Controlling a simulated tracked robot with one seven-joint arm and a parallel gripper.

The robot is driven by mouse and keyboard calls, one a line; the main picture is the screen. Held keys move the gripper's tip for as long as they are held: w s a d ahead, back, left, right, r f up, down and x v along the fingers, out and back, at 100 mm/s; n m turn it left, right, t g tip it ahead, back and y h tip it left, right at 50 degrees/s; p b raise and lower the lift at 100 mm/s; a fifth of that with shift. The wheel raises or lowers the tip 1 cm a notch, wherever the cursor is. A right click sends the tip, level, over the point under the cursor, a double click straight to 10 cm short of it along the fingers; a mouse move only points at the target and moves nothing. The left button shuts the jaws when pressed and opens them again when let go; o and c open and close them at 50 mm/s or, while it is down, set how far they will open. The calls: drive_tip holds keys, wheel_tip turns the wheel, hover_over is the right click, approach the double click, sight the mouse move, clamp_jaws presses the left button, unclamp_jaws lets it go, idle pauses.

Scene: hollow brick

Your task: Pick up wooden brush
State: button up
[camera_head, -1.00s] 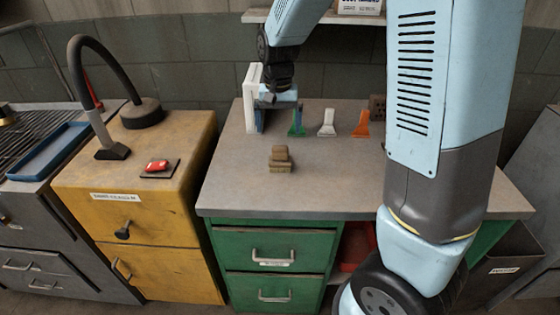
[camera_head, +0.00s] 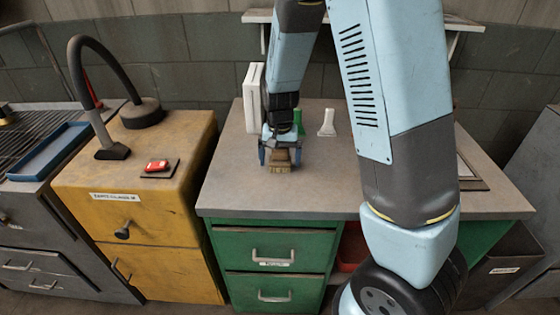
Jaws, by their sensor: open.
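The wooden brush (camera_head: 279,167) is a small tan block with bristles, lying on the grey worktop (camera_head: 225,190) above the green drawers. My gripper (camera_head: 279,158) is open and low over the worktop, with a dark finger on the left and on the right of the brush. The upper part of the brush is partly hidden by my gripper. I cannot tell whether the fingers touch it.
A white upright box (camera_head: 254,98) stands behind on the left. A green scraper (camera_head: 299,121) and a white scraper (camera_head: 327,124) stand behind the brush. A yellow cabinet (camera_head: 165,215) is to the left. The worktop's front is clear.

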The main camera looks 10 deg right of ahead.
sight(281, 149)
drive_tip(key=shift+f, duration=0.2)
drive_tip(key=shift+c, duration=0.4)
drive_tip(key=c, duration=1.1)
drive_tip(key=shift+r, duration=0.3)
drive_tip(key=r, duration=0.3)
drive_tip(key=shift+s+r, duration=0.2)
drive_tip(key=shift+s, duration=0.1)
drive_tip(key=s+d+r, duration=0.2)
drive_tip(key=s+r, duration=0.7)
drive_tip(key=s, duration=0.4)
drive_tip(key=shift+d, duration=0.4)
